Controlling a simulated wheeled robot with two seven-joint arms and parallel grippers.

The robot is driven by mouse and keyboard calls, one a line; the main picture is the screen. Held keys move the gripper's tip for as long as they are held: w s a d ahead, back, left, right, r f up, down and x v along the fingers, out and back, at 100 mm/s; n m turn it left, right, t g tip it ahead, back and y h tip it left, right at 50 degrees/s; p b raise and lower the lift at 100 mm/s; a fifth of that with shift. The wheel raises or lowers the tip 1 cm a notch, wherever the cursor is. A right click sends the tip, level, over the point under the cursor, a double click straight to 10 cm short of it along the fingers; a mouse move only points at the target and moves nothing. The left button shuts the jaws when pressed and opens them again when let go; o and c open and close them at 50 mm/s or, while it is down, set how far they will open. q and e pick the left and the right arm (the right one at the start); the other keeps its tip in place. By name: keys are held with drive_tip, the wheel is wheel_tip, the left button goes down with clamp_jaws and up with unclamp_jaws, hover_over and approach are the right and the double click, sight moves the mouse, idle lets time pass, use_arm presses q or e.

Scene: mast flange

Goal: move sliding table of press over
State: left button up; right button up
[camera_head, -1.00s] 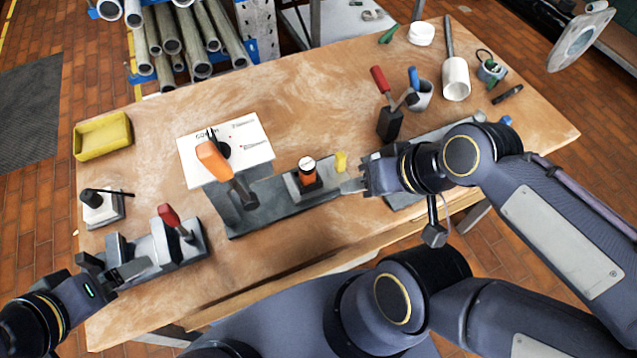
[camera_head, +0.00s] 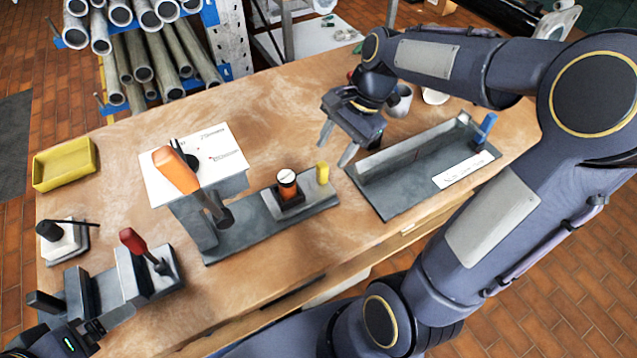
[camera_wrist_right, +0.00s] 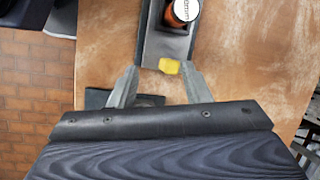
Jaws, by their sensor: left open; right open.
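The press (camera_head: 208,222) stands mid-bench, with an orange-handled lever (camera_head: 176,170) and a dark grey base. Its sliding table (camera_head: 316,195) is a grey plate at the right part of the base. It carries an orange and black round piece with a white top (camera_head: 287,184) and a yellow knob (camera_head: 322,172) at its right end. My right gripper (camera_head: 336,147) is open and empty, raised behind the knob in the head view. In the right wrist view the yellow knob (camera_wrist_right: 169,66) shows just beyond the open fingertips. My left gripper (camera_head: 80,319) is open at the lower left, partly cut off.
A red-levered fixture (camera_head: 133,278) stands beside my left gripper. A long grey tray fixture with a blue knob (camera_head: 410,176) lies to the right.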

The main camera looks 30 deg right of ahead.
sight(317, 177)
drive_tip(key=w+f+m, duration=0.1)
drive_tip(key=w+d+f+m, duration=0.1)
drive_tip(key=f, duration=0.1)
drive_tip(key=w+f+m+g+b, duration=0.1)
drive_tip(key=f, duration=0.1)
drive_tip(key=shift+w+d, duration=0.15)
drive_tip(key=shift+w, duration=0.1)
drive_tip(key=x, duration=0.7)
drive_tip(key=shift+a+f, duration=0.2)
drive_tip(key=shift+a, duration=0.05)
clamp_jaws()
